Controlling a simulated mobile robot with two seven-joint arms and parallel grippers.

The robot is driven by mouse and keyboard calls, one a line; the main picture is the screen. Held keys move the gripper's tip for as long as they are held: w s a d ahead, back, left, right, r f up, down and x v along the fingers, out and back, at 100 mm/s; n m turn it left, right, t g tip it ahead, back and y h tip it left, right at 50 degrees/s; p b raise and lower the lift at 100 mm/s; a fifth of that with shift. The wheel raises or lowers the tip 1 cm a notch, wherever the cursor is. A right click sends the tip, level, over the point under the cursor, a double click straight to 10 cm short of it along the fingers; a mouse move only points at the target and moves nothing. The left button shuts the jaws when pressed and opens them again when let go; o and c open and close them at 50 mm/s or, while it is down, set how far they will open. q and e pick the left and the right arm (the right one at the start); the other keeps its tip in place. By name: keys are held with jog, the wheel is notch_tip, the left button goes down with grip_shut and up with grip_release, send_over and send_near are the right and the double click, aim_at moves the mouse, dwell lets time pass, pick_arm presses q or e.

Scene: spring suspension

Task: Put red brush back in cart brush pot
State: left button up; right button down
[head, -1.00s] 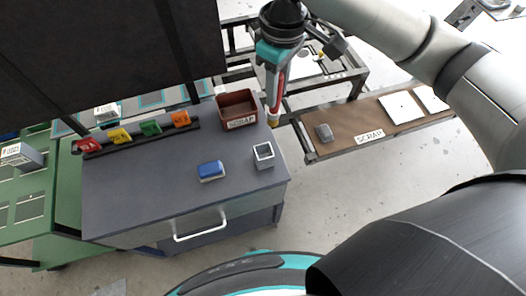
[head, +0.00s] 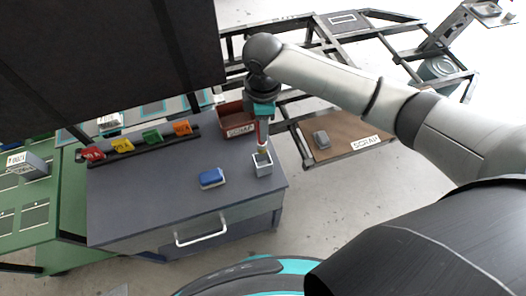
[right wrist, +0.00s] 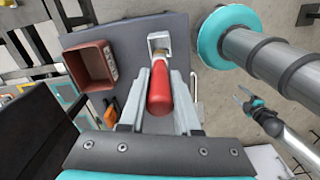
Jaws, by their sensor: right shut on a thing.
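My right gripper (head: 262,118) is shut on the red brush (head: 263,133) and holds it upright, bristle end down, over the grey square brush pot (head: 262,168) on the cart top. The brush's lower end is at the pot's mouth; I cannot tell how far inside it is. In the right wrist view the red handle (right wrist: 160,90) lies between the fingers, and its far end meets the pot (right wrist: 157,42). My left gripper (right wrist: 244,97) shows small at the right of the right wrist view, its fingers apart and empty.
A red scrap bin (head: 232,117) stands behind the pot. A blue block (head: 212,178) lies left of it. A rack with coloured tags (head: 122,145) runs along the cart's back. The grey cart top (head: 150,200) is clear in front. A brown scrap board (head: 345,140) is at right.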

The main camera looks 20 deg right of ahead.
aim_at(263, 150)
notch_tip(263, 150, down, 11)
jog(key=shift+f+b, duration=0.1)
jog(key=shift+b, duration=1.05)
jog(key=shift+f, duration=0.15)
jog(key=c, duration=0.6)
grip_release()
notch_tip(263, 150, up, 12)
jog(key=p, duration=0.2)
jog(key=shift+p, duration=0.4)
